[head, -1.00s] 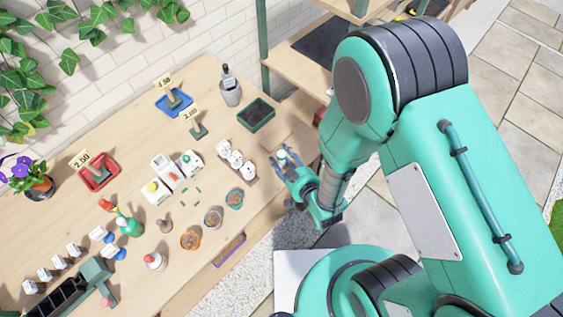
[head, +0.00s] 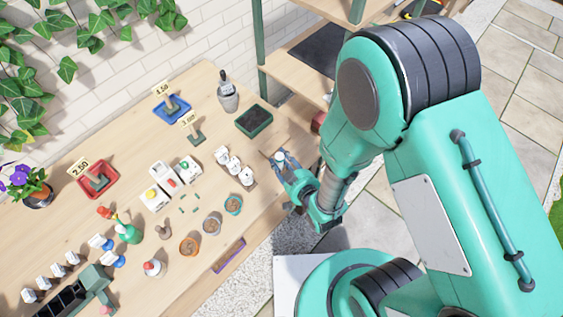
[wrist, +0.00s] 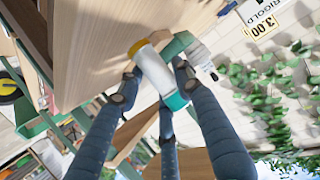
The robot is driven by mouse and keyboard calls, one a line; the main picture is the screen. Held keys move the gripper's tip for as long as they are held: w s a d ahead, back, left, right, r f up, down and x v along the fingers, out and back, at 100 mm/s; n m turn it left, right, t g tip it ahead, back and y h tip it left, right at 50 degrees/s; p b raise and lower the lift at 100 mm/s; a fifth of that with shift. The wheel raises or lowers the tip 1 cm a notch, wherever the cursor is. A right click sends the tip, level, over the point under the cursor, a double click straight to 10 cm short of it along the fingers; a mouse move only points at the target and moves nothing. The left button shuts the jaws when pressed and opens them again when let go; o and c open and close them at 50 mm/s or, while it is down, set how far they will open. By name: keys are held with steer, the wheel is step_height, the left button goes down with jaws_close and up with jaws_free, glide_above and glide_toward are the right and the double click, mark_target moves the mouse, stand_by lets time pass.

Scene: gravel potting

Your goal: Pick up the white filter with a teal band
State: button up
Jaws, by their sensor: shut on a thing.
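My gripper (head: 284,161) is near the right front part of the wooden table in the head view. In the wrist view my gripper (wrist: 156,72) has its fingers closed on the white filter (wrist: 153,66), one on each side. The filter is a white cylinder with a teal band at its near end and a yellow part at its far end. It sits tilted between the fingertips. In the head view only a small pale piece of the filter (head: 280,155) shows; the fingers hide the rest. How far it is above the table I cannot tell.
A row of white pieces (head: 234,166) stands left of my gripper. A dark green tray (head: 268,123) and a grey can (head: 228,98) stand behind. Small round pots (head: 233,205) and a purple-edged tray (head: 229,256) lie towards the front edge. Wooden shelves (head: 330,20) rise beyond.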

step_height(320, 180, up, 8)
steer(key=shift+p, duration=0.9)
